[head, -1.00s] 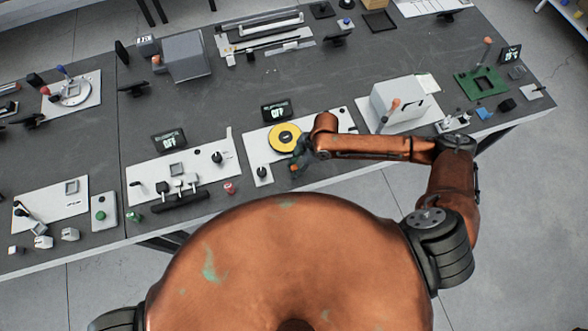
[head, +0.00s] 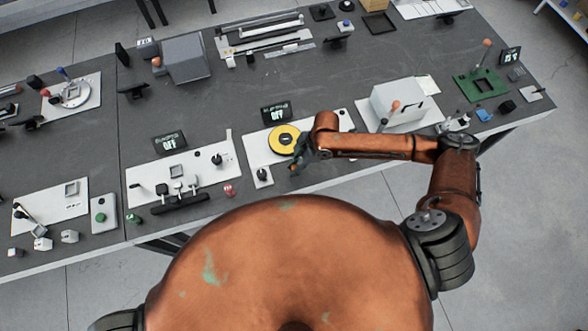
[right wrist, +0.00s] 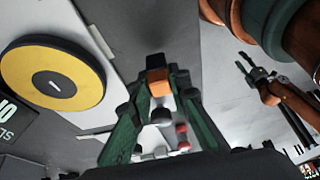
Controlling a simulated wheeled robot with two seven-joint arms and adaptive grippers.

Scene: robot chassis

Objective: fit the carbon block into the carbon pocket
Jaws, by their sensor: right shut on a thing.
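My right gripper (head: 294,168) is low over the near edge of the bench, just right of the yellow disc. In the right wrist view its green fingers (right wrist: 160,84) are closed on a small block (right wrist: 158,80), orange on the near face and dark at the top. I cannot tell whether this is the carbon block. No recess can be made out for certain as the carbon pocket; a green board (head: 462,84) with a square opening lies at the right. What looks like my left gripper (right wrist: 255,76) shows small in the right wrist view; its jaws are unclear.
The yellow disc (head: 284,139) sits on a white plate beside my right gripper, with a display (head: 276,112) reading OFF behind. A black knob (head: 262,173) stands at the left. A white box (head: 400,100) is to the right. Bare bench lies behind.

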